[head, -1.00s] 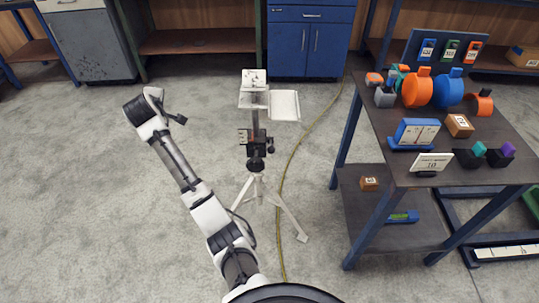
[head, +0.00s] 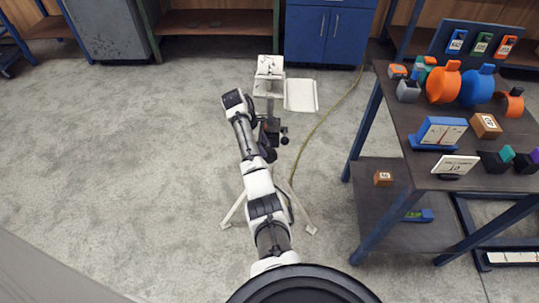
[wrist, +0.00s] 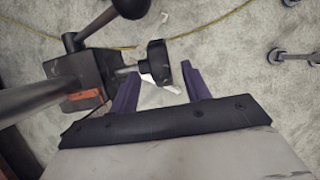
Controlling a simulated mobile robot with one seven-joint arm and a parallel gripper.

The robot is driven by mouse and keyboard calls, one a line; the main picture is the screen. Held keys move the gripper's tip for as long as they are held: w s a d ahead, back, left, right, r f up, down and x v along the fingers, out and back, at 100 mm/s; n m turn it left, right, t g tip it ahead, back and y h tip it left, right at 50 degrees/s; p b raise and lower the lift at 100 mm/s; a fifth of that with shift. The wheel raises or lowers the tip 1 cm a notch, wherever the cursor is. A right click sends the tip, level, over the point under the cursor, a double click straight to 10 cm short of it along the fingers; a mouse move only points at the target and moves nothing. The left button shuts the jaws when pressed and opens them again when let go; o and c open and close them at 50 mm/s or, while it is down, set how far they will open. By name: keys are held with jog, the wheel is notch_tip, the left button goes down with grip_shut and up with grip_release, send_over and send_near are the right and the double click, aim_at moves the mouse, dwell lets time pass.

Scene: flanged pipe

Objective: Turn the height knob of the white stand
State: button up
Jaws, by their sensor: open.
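The white stand (head: 268,88) stands upright on the floor in the head view, its tripod legs spread and partly hidden behind my arm. In the wrist view, a black knob (wrist: 157,62) on a short metal shaft sticks out of the stand's black clamp block (wrist: 88,80), which bears an orange label. My gripper (wrist: 163,74) is open, with its two purple fingers on either side of the knob's near end. The knob lies between and slightly beyond the fingertips; I cannot tell whether they touch it. In the head view my gripper is mostly hidden beside the stand's post.
A black ball-ended handle (wrist: 130,8) lies close to the clamp block. A white side plate (head: 300,95) juts right from the stand. A dark workbench (head: 415,115) with several coloured parts stands right. A yellow cable (head: 318,125) runs along the floor. The floor at left is clear.

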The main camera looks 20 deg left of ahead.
aim_at(269, 155)
jog(key=x, duration=0.6)
jog(key=shift+f, duration=0.15)
jog(key=shift+c, duration=0.2)
jog(key=c, duration=0.9)
jog(key=shift+d+r+y+p, duration=0.1)
jog(key=shift+r+y+p, duration=0.2)
jog(key=shift+y+p, duration=0.7)
jog(key=shift+c, duration=0.2)
jog(key=shift+f+g+y+p, duration=0.15)
jog(key=shift+g+y+p, duration=0.2)
jog(key=shift+y, duration=0.3)
jog(key=shift+f+g+y+p, duration=0.2)
jog(key=shift+g+y+p, duration=0.1)
jog(key=shift+y, duration=0.35)
